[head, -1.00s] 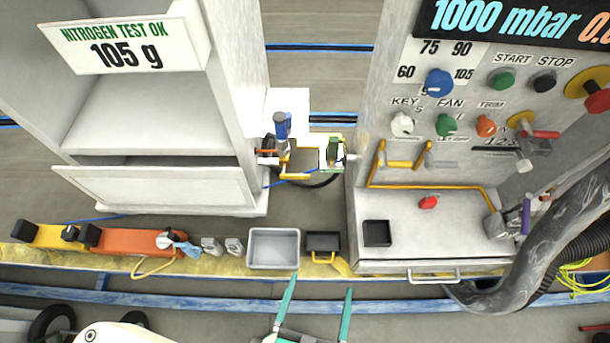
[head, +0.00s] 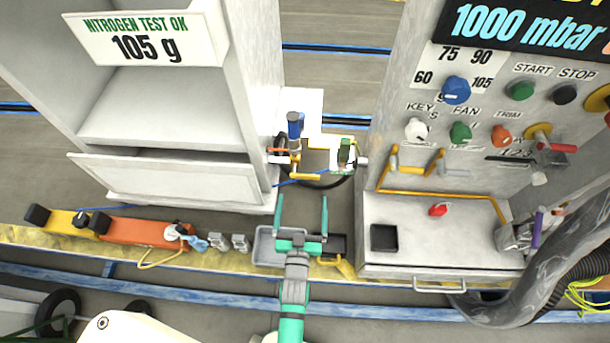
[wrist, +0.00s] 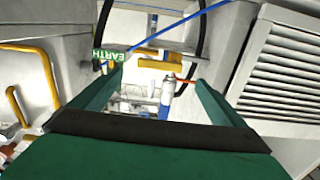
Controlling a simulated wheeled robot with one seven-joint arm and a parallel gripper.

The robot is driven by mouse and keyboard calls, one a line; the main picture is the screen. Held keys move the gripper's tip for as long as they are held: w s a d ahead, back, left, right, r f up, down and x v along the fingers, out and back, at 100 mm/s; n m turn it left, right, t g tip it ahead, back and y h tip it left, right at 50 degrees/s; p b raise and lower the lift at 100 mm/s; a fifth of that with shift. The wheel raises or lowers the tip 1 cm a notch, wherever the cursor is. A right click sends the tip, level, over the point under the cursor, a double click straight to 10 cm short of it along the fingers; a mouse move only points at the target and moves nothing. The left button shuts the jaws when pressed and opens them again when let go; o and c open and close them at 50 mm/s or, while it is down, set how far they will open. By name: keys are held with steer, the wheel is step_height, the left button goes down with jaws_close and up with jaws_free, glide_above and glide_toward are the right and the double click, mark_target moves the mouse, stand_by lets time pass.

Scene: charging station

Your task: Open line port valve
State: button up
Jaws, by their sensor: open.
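Between the white cabinet and the grey control panel is a small fitting assembly. It has a blue-topped upright cylinder (head: 294,125), an orange-red lever (head: 278,150) at its side and a yellow handle (head: 305,177) below. No label marks which part is the line port valve. My gripper (head: 302,203) is open and empty, its green fingers pointing towards the assembly but apart from it. In the wrist view, the blue cylinder (wrist: 168,92) and the red lever (wrist: 186,80) show between the fingers, farther off. A green EARTH tag (wrist: 109,55) is near the left finger.
The white cabinet (head: 175,175) stands left of the assembly and the control panel (head: 395,85) right. A grey tray (head: 264,250) and a black tray (head: 334,243) sit below my gripper. A blue hose (wrist: 185,27) and dark cables cross near the fittings.

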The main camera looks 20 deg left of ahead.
mark_target(306, 178)
steer(key=x, duration=1)
steer(key=shift+w, duration=0.1)
steer(key=c, duration=1.5)
steer(key=shift+w+d+f, duration=0.1)
steer(key=shift+w, duration=0.05)
steer(key=shift+c, duration=0.2)
